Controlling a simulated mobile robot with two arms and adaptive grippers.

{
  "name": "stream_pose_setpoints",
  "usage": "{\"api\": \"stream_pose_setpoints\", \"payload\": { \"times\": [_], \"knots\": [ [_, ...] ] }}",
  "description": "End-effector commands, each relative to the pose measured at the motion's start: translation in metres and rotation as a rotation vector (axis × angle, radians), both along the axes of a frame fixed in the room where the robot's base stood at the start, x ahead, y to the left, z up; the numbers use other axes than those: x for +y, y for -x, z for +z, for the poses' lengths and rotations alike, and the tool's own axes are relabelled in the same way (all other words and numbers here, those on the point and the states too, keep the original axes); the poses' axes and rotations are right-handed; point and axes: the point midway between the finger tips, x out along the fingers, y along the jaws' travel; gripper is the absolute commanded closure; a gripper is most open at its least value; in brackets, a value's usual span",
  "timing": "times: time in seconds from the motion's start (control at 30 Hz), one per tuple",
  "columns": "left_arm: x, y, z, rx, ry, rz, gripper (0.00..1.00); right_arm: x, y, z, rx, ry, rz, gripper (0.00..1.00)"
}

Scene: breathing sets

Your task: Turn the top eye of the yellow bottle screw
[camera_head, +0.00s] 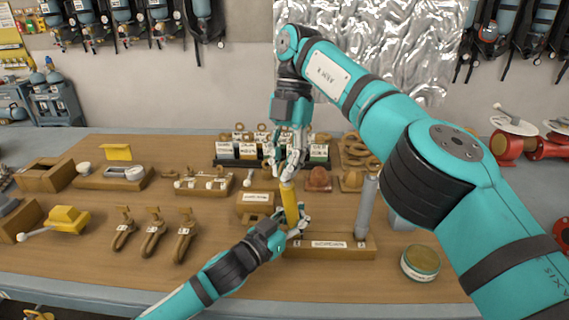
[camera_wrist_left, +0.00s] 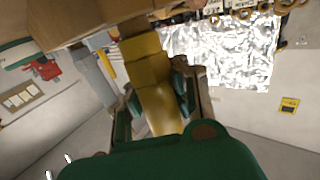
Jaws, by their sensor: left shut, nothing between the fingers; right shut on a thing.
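The yellow bottle screw (camera_head: 289,203) stands nearly upright at the left end of a labelled wooden block (camera_head: 330,250). My right gripper (camera_head: 287,176) comes down from above and is shut on its upper end. The fingers hide the top eye. My left gripper (camera_head: 300,226) is shut low beside the yellow body, near the block. In the left wrist view the yellow body (camera_wrist_left: 150,80) fills the middle, with the left finger pads (camera_wrist_left: 158,105) along its sides. I cannot tell whether they touch it.
A grey upright cylinder (camera_head: 367,205) stands at the block's right end. A round tin (camera_head: 420,262) sits to the right. Shackles (camera_head: 153,238) lie to the left, and a rack of labelled items (camera_head: 235,153) stands behind.

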Motion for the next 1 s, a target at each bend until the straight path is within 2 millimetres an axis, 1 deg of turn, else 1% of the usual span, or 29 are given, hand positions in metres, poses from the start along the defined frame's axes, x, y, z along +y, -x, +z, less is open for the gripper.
{"api": "stream_pose_setpoints", "payload": {
  "times": [0.03,0.2,0.23,0.3,0.4,0.77,1.0],
  "knots": [
    [-0.0044,0.0053,-0.0032,0.007,0.007,-0.013,1.00,-0.0031,-0.0022,-0.0050,0.000,0.008,-0.008,1.00],
    [-0.0045,0.0054,-0.0031,0.007,0.007,-0.014,1.00,-0.0030,-0.0023,-0.0053,0.000,0.007,-0.009,1.00],
    [-0.0045,0.0054,-0.0031,0.007,0.007,-0.014,1.00,-0.0030,-0.0023,-0.0053,0.000,0.007,-0.009,0.88],
    [-0.0044,0.0053,-0.0031,0.007,0.007,-0.013,1.00,-0.0025,-0.0020,-0.0048,0.000,0.006,-0.009,0.79],
    [-0.0043,0.0050,-0.0033,0.008,0.007,-0.012,1.00,-0.0018,-0.0015,-0.0036,0.000,0.005,-0.007,0.68],
    [-0.0037,0.0041,-0.0038,0.008,0.003,-0.010,1.00,-0.0011,-0.0011,-0.0022,-0.002,-0.001,-0.020,0.68],
    [-0.0034,0.0039,-0.0040,0.008,0.002,-0.009,1.00,-0.0020,-0.0011,-0.0023,-0.017,-0.023,-0.145,0.68]
  ]
}}
